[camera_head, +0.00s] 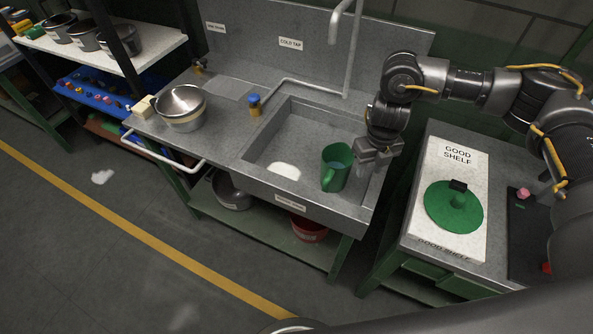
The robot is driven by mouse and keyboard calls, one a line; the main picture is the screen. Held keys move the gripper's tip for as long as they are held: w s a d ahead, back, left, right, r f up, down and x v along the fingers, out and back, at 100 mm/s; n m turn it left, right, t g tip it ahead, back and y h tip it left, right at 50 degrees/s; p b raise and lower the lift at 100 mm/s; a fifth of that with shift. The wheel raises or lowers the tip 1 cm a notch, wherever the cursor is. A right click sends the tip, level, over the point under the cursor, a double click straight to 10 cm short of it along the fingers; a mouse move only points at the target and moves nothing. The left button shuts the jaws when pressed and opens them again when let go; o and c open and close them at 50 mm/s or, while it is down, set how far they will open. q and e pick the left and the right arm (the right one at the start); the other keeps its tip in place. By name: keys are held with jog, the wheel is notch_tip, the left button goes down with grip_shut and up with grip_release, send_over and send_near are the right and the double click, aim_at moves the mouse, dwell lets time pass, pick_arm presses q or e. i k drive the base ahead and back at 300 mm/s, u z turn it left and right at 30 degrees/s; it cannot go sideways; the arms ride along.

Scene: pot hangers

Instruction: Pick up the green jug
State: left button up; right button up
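The green jug (339,165) stands in the grey sink basin (272,150), near its right end. It looks upright, with its open top facing up. My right gripper (374,160) points down just to the right of the jug, over the basin's right side. The gripper looks close to the jug's rim, but I cannot tell whether they touch. Its fingers are small and dark here, so their opening is unclear. My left gripper is not in view.
A white item (285,171) lies in the basin left of the jug. A tap pipe (346,50) rises behind. At right, a white "GOOD SHELF" board (462,158) bears a green lid (440,208).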

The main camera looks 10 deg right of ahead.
aim_at(337, 158)
jog(key=u, duration=2.8)
jog(key=k, duration=1.65)
jog(key=z, duration=1.15)
jog(key=i, duration=0.5)
